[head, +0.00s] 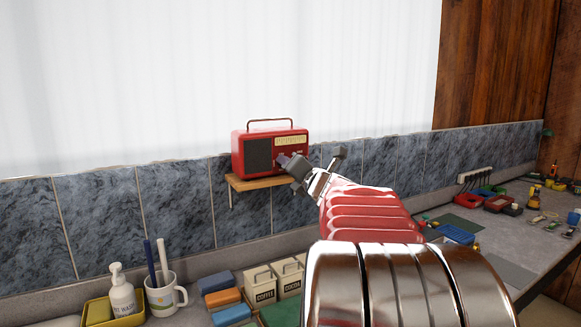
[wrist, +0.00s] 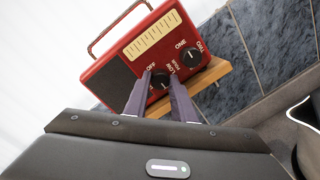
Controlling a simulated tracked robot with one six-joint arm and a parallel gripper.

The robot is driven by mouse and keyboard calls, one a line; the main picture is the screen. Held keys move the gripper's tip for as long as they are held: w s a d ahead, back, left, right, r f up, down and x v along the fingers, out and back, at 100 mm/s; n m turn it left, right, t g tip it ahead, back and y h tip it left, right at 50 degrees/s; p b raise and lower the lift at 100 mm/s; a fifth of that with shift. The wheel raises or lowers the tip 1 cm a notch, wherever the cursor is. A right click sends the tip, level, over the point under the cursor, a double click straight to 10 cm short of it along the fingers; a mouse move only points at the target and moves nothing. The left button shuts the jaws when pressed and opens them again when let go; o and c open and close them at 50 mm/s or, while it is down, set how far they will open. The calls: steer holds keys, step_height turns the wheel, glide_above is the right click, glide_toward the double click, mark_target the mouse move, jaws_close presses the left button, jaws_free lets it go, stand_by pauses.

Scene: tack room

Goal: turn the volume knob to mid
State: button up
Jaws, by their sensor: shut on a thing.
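A red radio (head: 262,152) with a dark speaker grille stands on a small wooden shelf; it also shows tilted in the wrist view (wrist: 126,68). Its front has a cream tuning scale (wrist: 150,38) and two black knobs. My gripper (head: 290,165) is at the radio's lower right front. In the wrist view my gripper (wrist: 160,82) has its two fingers on either side of the volume knob (wrist: 160,78), shut on it. Lettering near it seems to read OFF and LOW. The pointer mark is too small to tell. The other knob (wrist: 190,56), by ONE and TWO, stands free.
The wooden shelf (head: 240,185) is fixed to the grey tiled wall. Below, the counter holds a mug (head: 165,298), a soap bottle (head: 122,292), coloured blocks (head: 220,298) and canisters (head: 262,285). Clutter lies farther right. The air around the radio's left side is clear.

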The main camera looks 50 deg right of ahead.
steer(key=o, duration=0.7)
steer(key=shift+w+f, duration=0.1)
steer(key=shift+f, duration=0.2)
steer(key=o, duration=0.4)
steer(key=shift+r, duration=0.2)
steer(key=shift+c, duration=0.2)
steer(key=v, duration=1.4)
steer(key=shift+w+d+f, duration=0.1)
